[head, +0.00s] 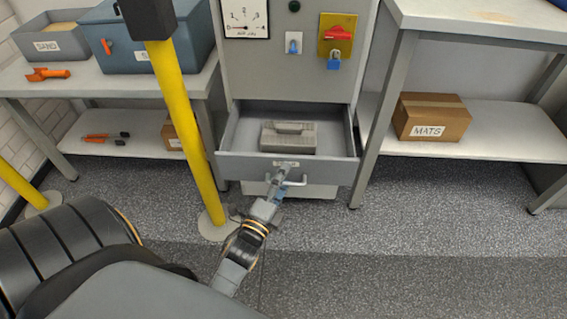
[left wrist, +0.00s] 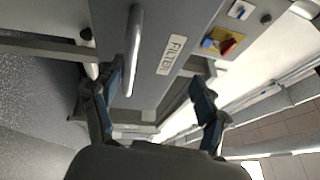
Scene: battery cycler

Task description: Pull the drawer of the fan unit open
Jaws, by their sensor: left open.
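The fan unit (head: 300,75) is a grey cabinet in the middle of the head view. Its drawer (head: 235,166) stands open towards me, and a grey box-shaped filter (head: 288,137) lies inside it. The drawer's bar handle (head: 298,182) is on the front, below a small label. The handle (left wrist: 134,40) also shows in the left wrist view, beside the FILTER label (left wrist: 171,54). My left gripper (head: 280,178) is at the handle with its fingers apart. In the left wrist view the bar lies between the open fingers (left wrist: 160,90), nearer the left one. My right gripper is out of view.
A yellow post (head: 186,130) stands just left of the drawer. The left bench (head: 110,82) holds a grey SAND bin (head: 50,45) and a blue box (head: 150,50). A MATS carton (head: 431,117) sits on the right shelf. The floor ahead and right is clear.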

